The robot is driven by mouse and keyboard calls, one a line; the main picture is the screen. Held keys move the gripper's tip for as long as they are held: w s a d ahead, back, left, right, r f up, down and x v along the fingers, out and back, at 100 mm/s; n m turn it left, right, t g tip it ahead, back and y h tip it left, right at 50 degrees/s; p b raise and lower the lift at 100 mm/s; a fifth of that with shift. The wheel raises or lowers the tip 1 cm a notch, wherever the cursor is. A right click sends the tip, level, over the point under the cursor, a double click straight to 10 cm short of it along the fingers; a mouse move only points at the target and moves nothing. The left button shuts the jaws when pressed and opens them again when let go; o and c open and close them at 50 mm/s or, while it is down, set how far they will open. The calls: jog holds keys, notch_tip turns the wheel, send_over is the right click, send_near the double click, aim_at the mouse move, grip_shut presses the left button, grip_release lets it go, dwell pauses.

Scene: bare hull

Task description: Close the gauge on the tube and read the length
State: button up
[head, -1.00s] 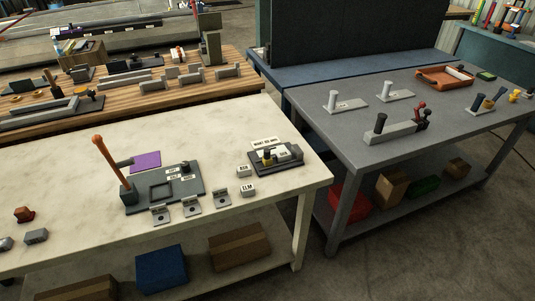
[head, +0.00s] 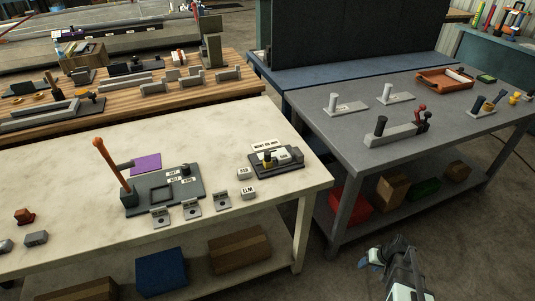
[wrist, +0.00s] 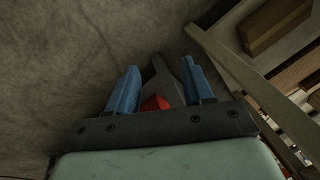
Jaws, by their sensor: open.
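My gripper (head: 374,258) is low in front of the grey bench, over the floor. In the wrist view, its two blue fingers (wrist: 160,88) stand apart, with nothing held between them. I cannot surely tell which thing is the gauge. Whether that cylinder is the tube is unclear. My gripper is well below and apart from this device. No length reading is legible.
The grey bench (head: 450,118) also bears two plates with pale posts (head: 343,106) and an orange tray (head: 444,79). Its lower shelf holds a red box (head: 350,195). The pale bench (head: 60,165) stands to the left. Floor is open at the lower right.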

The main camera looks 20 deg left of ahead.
jog(key=w+a+r+n+t+y, duration=0.2)
jog(key=w+r+t, duration=0.2)
jog(key=w+r, duration=1.3)
jog(key=w+a+r+n+t+y, duration=0.1)
jog(key=w+r+n+t, duration=0.25)
jog(key=w+r, duration=1.3)
jog(key=s+a+r+n+y, duration=0.1)
jog(key=s+a+r, duration=0.4)
jog(key=a+r, duration=0.3)
jog(key=n+g+y, duration=0.2)
jog(key=n+g, duration=0.6)
jog(key=n, duration=0.1)
send_near(268, 153)
jog(key=x, duration=1)
jog(key=shift+a+f, duration=0.1)
jog(key=shift+a, duration=0.05)
